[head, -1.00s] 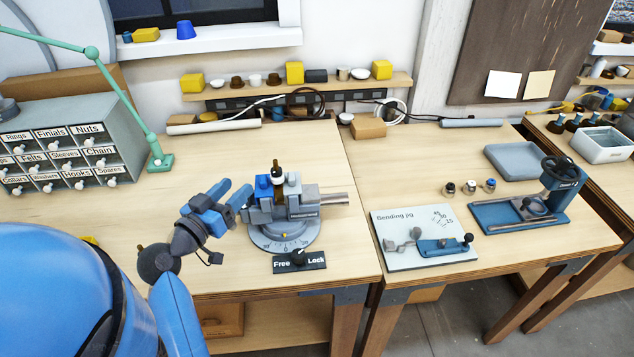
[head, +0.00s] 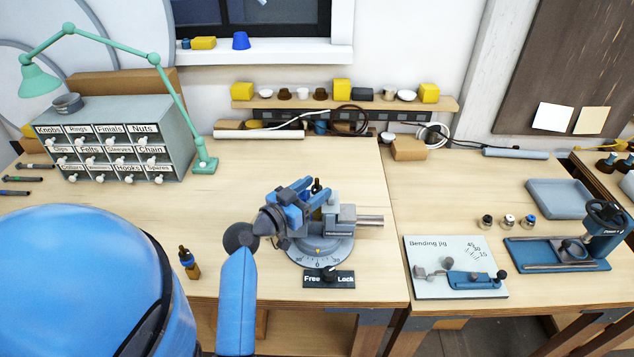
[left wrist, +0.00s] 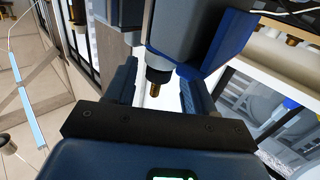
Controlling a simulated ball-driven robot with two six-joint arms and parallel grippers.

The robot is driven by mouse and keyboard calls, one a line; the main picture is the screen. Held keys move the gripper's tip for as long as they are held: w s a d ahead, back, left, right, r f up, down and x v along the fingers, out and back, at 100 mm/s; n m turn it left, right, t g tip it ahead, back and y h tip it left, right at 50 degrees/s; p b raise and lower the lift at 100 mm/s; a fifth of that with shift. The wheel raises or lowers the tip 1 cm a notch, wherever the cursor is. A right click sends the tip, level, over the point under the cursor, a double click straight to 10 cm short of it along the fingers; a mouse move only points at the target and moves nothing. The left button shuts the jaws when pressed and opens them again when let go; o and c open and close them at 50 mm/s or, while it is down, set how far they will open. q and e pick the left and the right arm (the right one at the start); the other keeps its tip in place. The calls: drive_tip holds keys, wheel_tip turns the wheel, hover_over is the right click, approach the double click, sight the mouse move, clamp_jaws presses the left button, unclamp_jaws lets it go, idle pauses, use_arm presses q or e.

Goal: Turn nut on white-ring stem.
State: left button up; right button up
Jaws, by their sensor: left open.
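A stem (head: 317,184) with a dark top stands upright in the grey and blue bench vise (head: 343,215). My left gripper (head: 313,196) is at the vise, its fingers beside the stem and partly covering it. The vise's blue jaw (left wrist: 222,45) is close behind. A white ring and the nut cannot be made out now. My right gripper is not in view.
The vise has a dial base and a Free/Lock plate (head: 329,279). Another dark-topped piece (head: 188,263) stands on the table to the left. A bending jig (head: 455,268) and several small ringed parts (head: 508,221) are on the right. A drawer cabinet (head: 118,140) stands back left.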

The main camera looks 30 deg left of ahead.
use_arm(q)
drive_tip(key=shift+w+d, duration=0.1)
drive_tip(key=shift+w, duration=0.5)
drive_tip(key=shift+w+d, duration=0.1)
drive_tip(key=shift+d, duration=0.1)
